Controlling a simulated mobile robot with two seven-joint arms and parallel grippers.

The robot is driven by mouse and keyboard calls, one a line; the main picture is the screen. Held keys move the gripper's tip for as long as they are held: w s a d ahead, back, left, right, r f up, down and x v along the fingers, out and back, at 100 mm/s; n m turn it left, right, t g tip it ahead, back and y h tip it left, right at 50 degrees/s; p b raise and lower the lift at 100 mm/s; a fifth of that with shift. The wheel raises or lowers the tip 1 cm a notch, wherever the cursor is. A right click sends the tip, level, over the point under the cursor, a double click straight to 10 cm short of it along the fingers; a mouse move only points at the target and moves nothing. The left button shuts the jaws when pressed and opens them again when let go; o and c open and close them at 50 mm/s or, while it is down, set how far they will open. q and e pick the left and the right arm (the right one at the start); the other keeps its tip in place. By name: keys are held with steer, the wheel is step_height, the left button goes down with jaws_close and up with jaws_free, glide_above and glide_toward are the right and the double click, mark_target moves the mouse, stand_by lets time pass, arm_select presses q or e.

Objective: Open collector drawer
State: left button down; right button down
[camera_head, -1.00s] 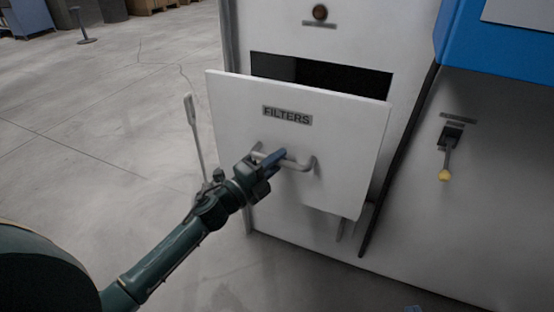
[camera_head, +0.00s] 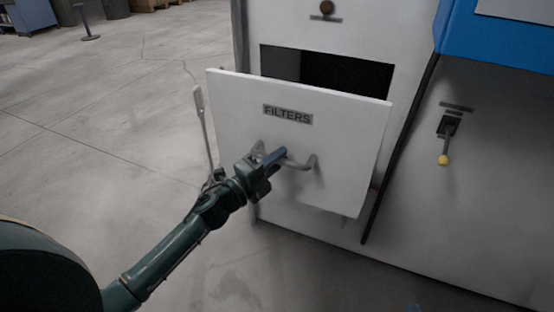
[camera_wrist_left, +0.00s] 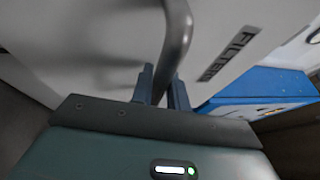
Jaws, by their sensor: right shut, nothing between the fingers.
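The collector drawer has a white front panel (camera_head: 340,160) with a "FILTERS" label (camera_head: 288,114) and stands out from the cabinet, with a dark gap above it. Its grey bar handle (camera_head: 303,165) crosses the panel below the label. My left gripper (camera_head: 270,160) is at the handle's left part. In the left wrist view the handle (camera_wrist_left: 179,35) runs between the two fingers of this gripper (camera_wrist_left: 162,88), which is shut on it.
The cabinet (camera_head: 420,200) stands behind the drawer, with a yellow-knobbed lever (camera_head: 446,145) to the right and a blue section (camera_head: 500,50) above it. A thin grey upright piece (camera_head: 205,130) shows left of the drawer.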

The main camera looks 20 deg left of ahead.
arm_select(q)
steer(key=c, duration=1.4)
jaws_free()
arm_select(e)
steer(key=shift+f, duration=0.1)
arm_select(q)
steer(key=shift+o, duration=0.2)
steer(key=v, duration=1.3)
steer(key=shift+p, duration=0.35)
arm_select(e)
steer(key=shift+s+g, duration=0.2)
steer(key=shift+g, duration=0.1)
arm_select(q)
steer(key=shift+s, duration=0.1)
